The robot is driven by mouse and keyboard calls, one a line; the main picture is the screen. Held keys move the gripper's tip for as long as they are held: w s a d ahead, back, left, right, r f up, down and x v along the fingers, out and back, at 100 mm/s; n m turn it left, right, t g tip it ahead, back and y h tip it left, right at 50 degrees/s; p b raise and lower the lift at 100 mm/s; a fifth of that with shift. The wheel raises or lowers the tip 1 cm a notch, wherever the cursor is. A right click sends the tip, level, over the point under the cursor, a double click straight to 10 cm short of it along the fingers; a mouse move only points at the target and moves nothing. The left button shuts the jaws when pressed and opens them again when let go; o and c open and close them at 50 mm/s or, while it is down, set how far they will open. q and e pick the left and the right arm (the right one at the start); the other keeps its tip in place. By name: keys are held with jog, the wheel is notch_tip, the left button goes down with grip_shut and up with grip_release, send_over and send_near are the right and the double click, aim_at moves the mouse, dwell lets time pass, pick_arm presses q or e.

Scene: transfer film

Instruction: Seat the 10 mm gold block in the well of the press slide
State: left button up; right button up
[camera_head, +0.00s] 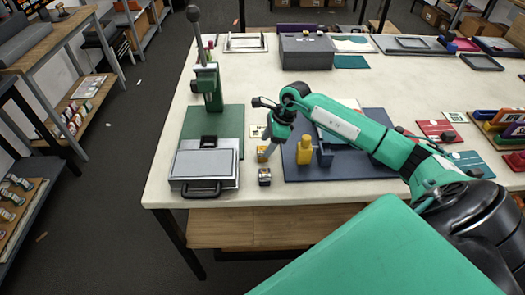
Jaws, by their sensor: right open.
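My right gripper (268,149) hangs over the table's front left part, fingers pointing down, open. An orange-gold piece (262,157) shows just by its fingertips; it may be the gold block, and I cannot tell whether the fingers touch it. A small dark and silver block (264,177) stands in front of it near the table edge. A green lever press (207,88) stands to the left. A flat silver unit with a black front handle (203,168) lies in front of it; I cannot tell whether it is the press slide, and no well is discernible. My left gripper is not in view.
A yellow bottle-like item (304,152) and a small blue holder (325,157) stand on a dark blue mat (352,171), under and beside my right arm. A grey box (306,52) stands at the back. Bare table (265,84) lies behind my gripper.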

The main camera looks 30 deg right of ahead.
jog(key=shift+p+x, duration=0.35)
jog(key=shift+x, duration=1.05)
jog(key=shift+w, duration=0.1)
jog(key=shift+c, duration=0.2)
jog(key=c, duration=1.1)
jog(key=shift+c, duration=0.6)
jog(key=shift+r, duration=0.15)
